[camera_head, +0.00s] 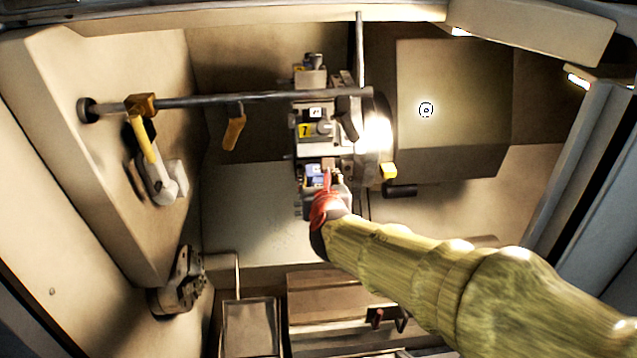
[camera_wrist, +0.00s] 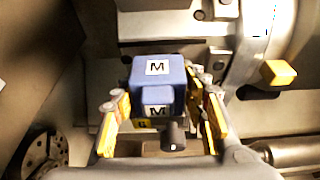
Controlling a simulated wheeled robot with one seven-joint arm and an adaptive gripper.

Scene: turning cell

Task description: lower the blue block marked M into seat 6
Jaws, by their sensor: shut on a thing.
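The blue block (camera_wrist: 158,72) has white labels marked M on two faces and sits between the fingers of my gripper (camera_wrist: 160,108) in the wrist view. My gripper is shut on it. In the head view the blue block (camera_head: 313,170) shows small at the lower part of the turret (camera_head: 300,155), just above my red gripper (camera_head: 328,200). A yellow plate (camera_wrist: 142,123) shows under the block in the wrist view, mostly hidden, its number unreadable. I cannot tell whether the block is in a seat or above it.
A yellow plate marked 7 (camera_head: 304,130) is on the turret above the block. A grey bar (camera_head: 230,98) crosses in front of the turret. A yellow piece (camera_wrist: 278,73) juts out at the right. A chuck (camera_head: 180,283) is at lower left.

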